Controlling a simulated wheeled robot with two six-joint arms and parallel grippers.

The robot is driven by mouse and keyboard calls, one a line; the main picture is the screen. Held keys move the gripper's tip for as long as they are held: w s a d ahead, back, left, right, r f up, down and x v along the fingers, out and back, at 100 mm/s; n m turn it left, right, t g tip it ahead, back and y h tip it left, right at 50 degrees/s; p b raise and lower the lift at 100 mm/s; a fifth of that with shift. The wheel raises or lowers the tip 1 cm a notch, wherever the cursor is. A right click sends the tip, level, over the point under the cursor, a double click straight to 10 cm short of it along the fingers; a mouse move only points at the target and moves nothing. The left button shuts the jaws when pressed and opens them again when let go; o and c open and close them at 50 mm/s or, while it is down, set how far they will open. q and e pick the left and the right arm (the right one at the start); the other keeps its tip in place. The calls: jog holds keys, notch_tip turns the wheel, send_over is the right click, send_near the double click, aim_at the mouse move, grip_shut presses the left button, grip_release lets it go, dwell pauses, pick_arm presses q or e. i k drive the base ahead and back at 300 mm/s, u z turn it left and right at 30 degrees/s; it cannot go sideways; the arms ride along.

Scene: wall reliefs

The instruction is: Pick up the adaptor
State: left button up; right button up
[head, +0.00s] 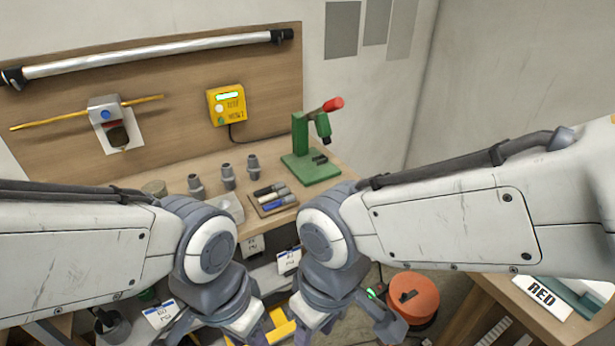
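Three small grey stepped cylinders (228,176) stand upright in a row on the wooden workbench (268,158); they may be adaptors, but no label shows which thing is the adaptor. Both my arms reach in from the sides and bend down at the bottom middle. The arms hide the front of the bench.
A tray of markers (272,199), a clear box (229,208) and a green press with a red handle (311,160) stand on the bench. A yellow box (226,105) hangs on the back panel. An orange round stool (412,297) and a second table (478,318) are at right.

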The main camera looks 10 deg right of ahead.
aim_at(252, 167)
jog(key=z, duration=0.75)
jog(key=k, duration=1.05)
jog(key=z, duration=0.6)
jog(key=i, duration=1.2)
jog(key=u, duration=1)
jog(key=i, duration=1.35)
jog(key=u, duration=1)
jog(key=i, duration=0.25)
jog(key=u, duration=0.05)
